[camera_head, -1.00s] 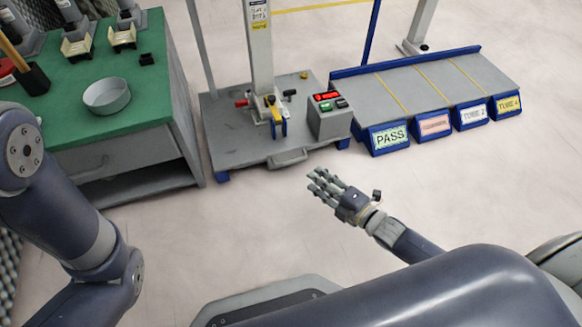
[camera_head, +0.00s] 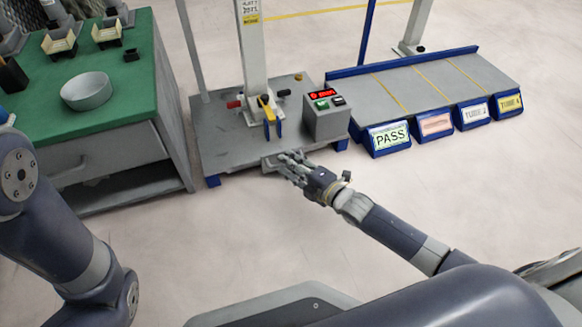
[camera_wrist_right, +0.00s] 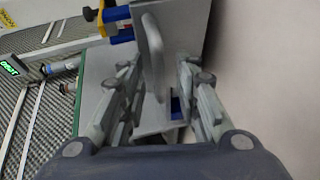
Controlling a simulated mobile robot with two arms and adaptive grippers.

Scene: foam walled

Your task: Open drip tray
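The drip tray (camera_head: 267,164) is a grey piece with a handle at the front edge of a grey test stand. My right gripper's fingers partly hide it in the head view. In the right wrist view a rounded grey handle (camera_wrist_right: 153,60) stands out from the grey stand, between and ahead of the fingers. My right gripper (camera_head: 284,164) reaches in from the right to the tray front. Its fingers are spread on either side of the handle in the right wrist view (camera_wrist_right: 160,88); contact cannot be made out. My left arm shows at the left, but its gripper is out of view.
The test stand (camera_head: 220,143) carries a column, a yellow-and-blue fixture and a control box (camera_head: 326,118) with a red display. A green-topped bench (camera_head: 120,108) with a round dish (camera_head: 87,92) stands left. A rack with labelled bins (camera_head: 390,138) stands right. Floor in front is clear.

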